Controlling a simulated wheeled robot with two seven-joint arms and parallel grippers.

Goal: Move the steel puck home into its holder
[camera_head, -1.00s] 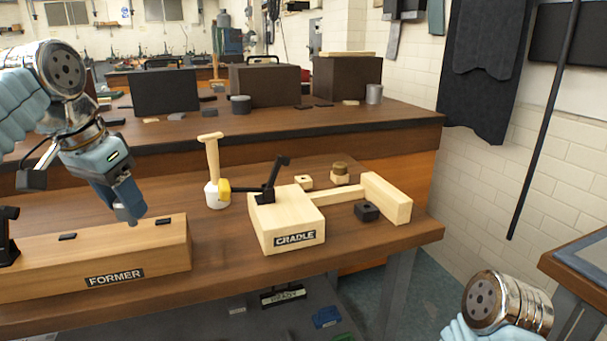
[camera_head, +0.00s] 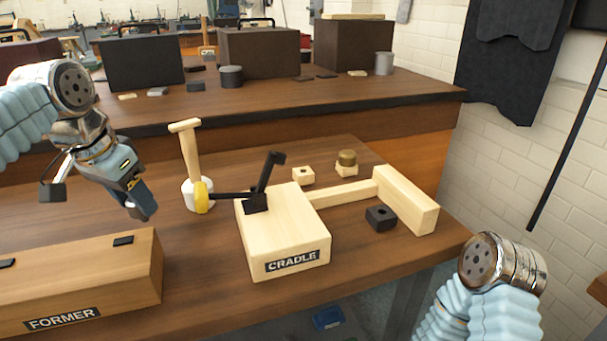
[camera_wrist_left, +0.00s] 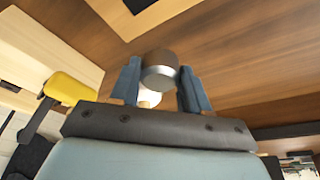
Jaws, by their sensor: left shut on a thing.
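My left gripper (camera_head: 143,208) hangs above the bench at the left, beyond the FORMER block. In the left wrist view its blue fingers are shut on the steel puck (camera_wrist_left: 160,72), a short cylinder with a silver band. In the head view the puck is hidden by the fingers. Right of the cradle sit a pale block with an empty hole (camera_head: 303,175), a pale block carrying a brass puck (camera_head: 346,160), and a dark block with a hole (camera_head: 381,217). I cannot tell which block is the steel puck's holder. My right gripper is out of view.
The wooden CRADLE (camera_head: 285,240), with a black lever clamp (camera_head: 262,185), stands mid-bench. The FORMER block (camera_head: 80,280) fills the front left. A pale beam (camera_head: 405,200) lies at the right.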

